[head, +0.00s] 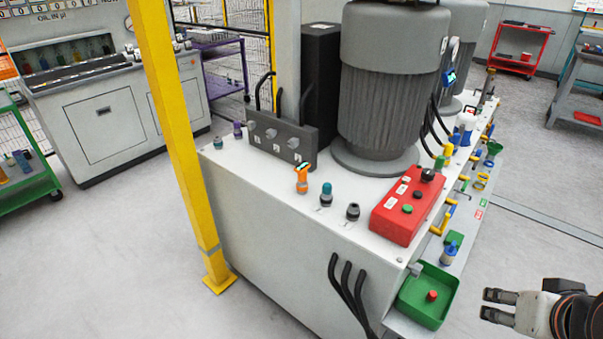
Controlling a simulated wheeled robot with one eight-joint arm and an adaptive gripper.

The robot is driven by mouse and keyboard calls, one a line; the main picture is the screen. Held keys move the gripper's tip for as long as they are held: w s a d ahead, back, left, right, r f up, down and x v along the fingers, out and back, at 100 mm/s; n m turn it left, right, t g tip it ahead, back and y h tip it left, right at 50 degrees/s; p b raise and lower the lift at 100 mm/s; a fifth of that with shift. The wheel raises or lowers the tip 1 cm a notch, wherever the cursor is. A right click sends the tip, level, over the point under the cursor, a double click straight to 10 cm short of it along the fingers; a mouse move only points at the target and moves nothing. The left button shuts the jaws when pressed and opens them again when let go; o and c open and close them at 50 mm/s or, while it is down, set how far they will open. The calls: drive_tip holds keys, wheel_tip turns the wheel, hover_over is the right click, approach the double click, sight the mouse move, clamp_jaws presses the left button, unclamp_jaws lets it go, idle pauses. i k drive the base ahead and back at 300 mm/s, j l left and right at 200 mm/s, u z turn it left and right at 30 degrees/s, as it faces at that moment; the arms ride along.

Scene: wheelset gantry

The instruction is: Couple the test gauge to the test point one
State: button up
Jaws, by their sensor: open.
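A dark grey block (283,140) stands on the white cabinet top, with three pale fittings on its front and small labels below them. The left fitting (252,125) sits above the leftmost label, whose marking is too small to read surely; it may be test point one. A small orange device (302,178) with a teal top stands upright in front of the block, apart from it; it may be the test gauge, but I cannot be sure. My gripper (488,305) is open and empty at the lower right, beyond the cabinet's right side and far from both.
A teal-capped fitting (326,194) and a black fitting (353,212) stand near the orange device. A red button box (408,205), a large grey motor (388,90) and a yellow post (168,130) surround the area. A green bin (427,295) lies left of my gripper.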

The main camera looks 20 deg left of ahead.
sight(300, 170)
drive_tip(key=i+j+z, duration=0.15)
drive_tip(key=j, duration=0.5)
drive_tip(key=i+j+z, duration=0.1)
drive_tip(key=j, duration=0.55)
drive_tip(key=i+j+z, duration=0.15)
drive_tip(key=j, duration=0.55)
drive_tip(key=i+j+z, duration=0.15)
drive_tip(key=j, duration=0.55)
drive_tip(key=k, duration=0.1)
drive_tip(key=i, duration=0.1)
